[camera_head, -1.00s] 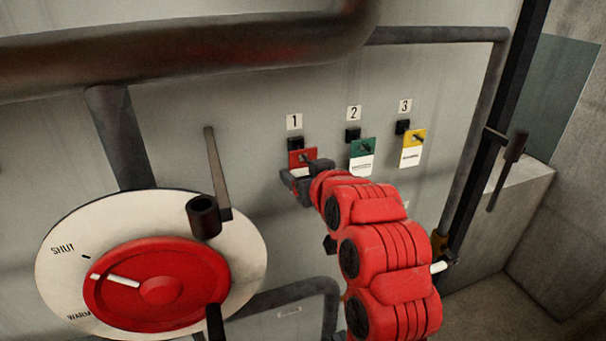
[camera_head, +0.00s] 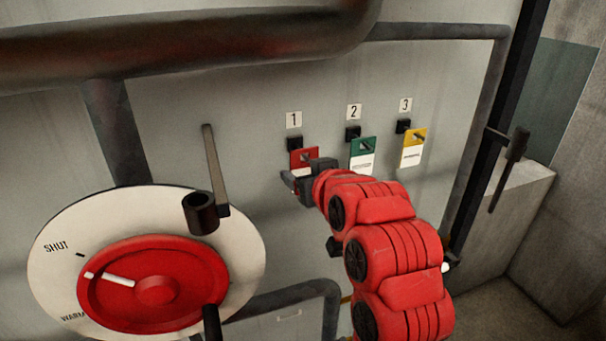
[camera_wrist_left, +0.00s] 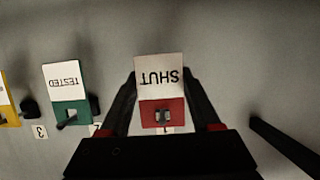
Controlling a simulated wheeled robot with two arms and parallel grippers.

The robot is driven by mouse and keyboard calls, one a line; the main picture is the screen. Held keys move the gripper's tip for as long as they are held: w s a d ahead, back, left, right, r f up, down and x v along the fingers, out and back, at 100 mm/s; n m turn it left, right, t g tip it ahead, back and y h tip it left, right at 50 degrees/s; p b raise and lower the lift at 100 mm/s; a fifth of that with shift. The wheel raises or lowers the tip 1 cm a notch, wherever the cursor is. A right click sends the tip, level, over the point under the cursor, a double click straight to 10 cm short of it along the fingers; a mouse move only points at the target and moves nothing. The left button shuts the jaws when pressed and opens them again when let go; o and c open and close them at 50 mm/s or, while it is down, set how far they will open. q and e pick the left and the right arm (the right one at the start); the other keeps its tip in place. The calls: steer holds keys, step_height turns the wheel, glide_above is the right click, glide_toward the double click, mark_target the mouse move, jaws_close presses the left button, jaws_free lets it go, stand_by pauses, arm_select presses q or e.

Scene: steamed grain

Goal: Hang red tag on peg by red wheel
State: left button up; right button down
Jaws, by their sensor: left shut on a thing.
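The red tag (camera_head: 303,155) is at the black block under label 1, with its slot at the peg there. In the left wrist view the red tag (camera_wrist_left: 148,106) has a white part reading SHUT, seen upside down, and a grey peg end shows in its slot. My left gripper (camera_head: 298,184) is shut on the tag's lower part, with a finger at each side in the wrist view. The red wheel (camera_head: 155,290) sits on a white dial at lower left. A dark bar with a black cylinder (camera_head: 202,213) stands by its upper right edge. My right gripper is not in view.
A green tag (camera_head: 362,147) and a yellow tag (camera_head: 413,137) hang under labels 2 and 3, close to my gripper's right. A thick pipe (camera_head: 180,45) crosses above. The grey panel is bare between the dark bar and the red tag.

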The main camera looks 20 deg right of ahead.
arm_select(q)
steer(key=shift+s+b, duration=0.95)
steer(key=shift+s, duration=0.3)
steer(key=shift+s, duration=0.1)
